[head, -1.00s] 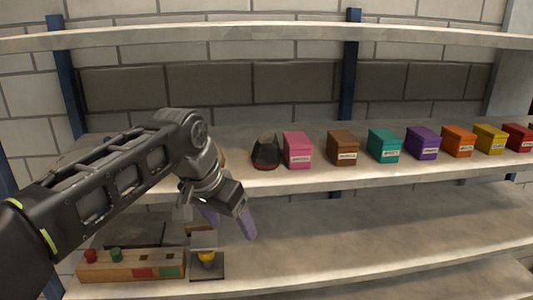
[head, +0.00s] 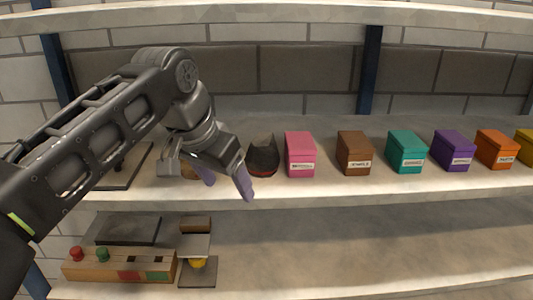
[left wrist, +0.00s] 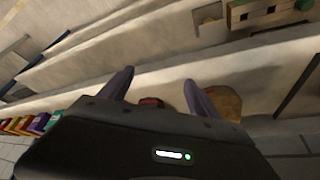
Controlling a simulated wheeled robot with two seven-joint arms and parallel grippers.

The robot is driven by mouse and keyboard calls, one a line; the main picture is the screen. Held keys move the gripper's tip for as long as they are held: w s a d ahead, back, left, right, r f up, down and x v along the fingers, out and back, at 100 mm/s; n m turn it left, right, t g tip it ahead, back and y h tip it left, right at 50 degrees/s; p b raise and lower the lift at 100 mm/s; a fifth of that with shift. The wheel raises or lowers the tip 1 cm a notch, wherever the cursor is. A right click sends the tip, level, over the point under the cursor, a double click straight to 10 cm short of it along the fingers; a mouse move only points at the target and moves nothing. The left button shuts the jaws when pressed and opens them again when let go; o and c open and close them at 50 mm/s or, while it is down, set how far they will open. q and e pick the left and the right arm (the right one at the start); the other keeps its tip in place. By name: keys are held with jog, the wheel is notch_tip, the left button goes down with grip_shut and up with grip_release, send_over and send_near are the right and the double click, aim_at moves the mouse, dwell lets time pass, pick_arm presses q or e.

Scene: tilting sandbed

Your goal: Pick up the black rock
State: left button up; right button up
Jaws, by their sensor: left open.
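A dark, rounded object (head: 263,156), black with a reddish lower edge, sits on the middle shelf just left of the pink box. It is the only thing I see that looks like the black rock. My left gripper (head: 227,185) is open and empty, its purple fingers at the shelf's front, left of and nearer than the dark object. In the left wrist view, the gripper (left wrist: 157,88) shows both fingers apart, with a small dark-red patch (left wrist: 150,102) seen between them. Most of that thing is hidden by the gripper body. My right gripper is not in view.
A pink box (head: 300,155), a brown box (head: 354,153) and several other coloured boxes line the shelf (head: 330,187) to the right. A tan object (left wrist: 224,101) lies beside one finger. The lower shelf holds a wooden block (head: 118,266) with coloured pegs.

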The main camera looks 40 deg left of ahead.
aim_at(262, 152)
pick_arm(q)
jog(key=w, duration=0.7)
jog(key=shift+w+a+b, duration=0.2)
jog(key=shift+b, duration=0.1)
jog(key=shift+w+r+p, duration=0.1)
jog(key=shift+w+p, duration=0.25)
jog(key=shift+w, duration=0.2)
jog(key=w+p, duration=0.1)
jog(key=w, duration=0.3)
jog(key=shift+a+p, duration=0.15)
jog(key=shift+p, duration=0.2)
jog(key=shift+f, duration=0.65)
jog(key=shift+c, duration=0.3)
